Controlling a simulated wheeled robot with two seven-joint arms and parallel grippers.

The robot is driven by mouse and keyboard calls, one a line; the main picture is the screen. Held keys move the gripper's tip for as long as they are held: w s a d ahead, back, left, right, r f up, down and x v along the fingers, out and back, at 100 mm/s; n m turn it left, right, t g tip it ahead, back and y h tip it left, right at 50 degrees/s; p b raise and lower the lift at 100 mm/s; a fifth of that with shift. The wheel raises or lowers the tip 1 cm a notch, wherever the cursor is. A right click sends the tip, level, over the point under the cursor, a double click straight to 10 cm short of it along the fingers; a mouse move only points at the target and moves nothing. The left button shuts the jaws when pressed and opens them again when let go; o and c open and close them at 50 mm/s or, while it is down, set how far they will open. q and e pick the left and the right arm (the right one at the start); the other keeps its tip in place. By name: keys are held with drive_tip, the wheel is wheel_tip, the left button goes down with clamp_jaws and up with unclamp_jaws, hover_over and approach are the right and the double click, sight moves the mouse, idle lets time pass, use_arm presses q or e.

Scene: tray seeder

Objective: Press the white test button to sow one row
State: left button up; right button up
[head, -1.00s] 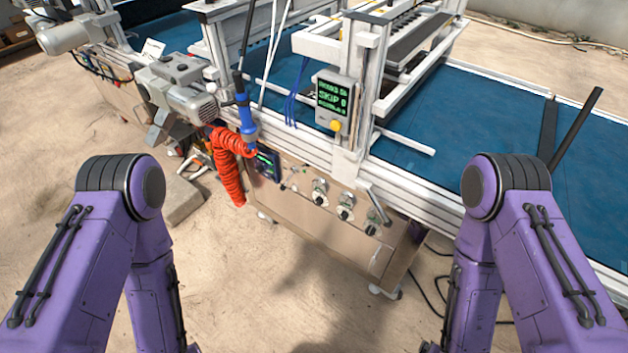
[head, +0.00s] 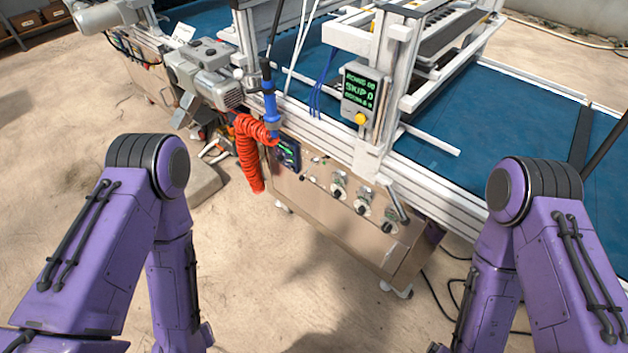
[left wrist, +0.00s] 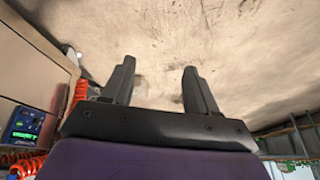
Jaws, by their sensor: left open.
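The seeder's front panel (head: 345,235) is beige and carries several round knobs and switches (head: 338,190). I cannot pick out a white test button for certain among the small controls. A grey display box (head: 361,95) above it shows green text, with "SKIP 0" readable, and has a yellow button (head: 360,118). A small dark screen unit (head: 288,152) sits at the panel's left end; it also shows in the left wrist view (left wrist: 27,125). My left gripper (left wrist: 158,84) is open and empty, its fingers apart over floor in that view. Both grippers are out of the head view.
A coiled red hose (head: 249,155) hangs from a blue fitting (head: 270,105) beside the panel. A grey motor (head: 205,75) juts out at the left. A blue conveyor belt (head: 520,125) runs behind. Black cables (head: 455,290) lie on the floor at right. Open floor (head: 290,300) lies before the panel.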

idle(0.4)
use_arm(q)
clamp_jaws()
idle(1.5)
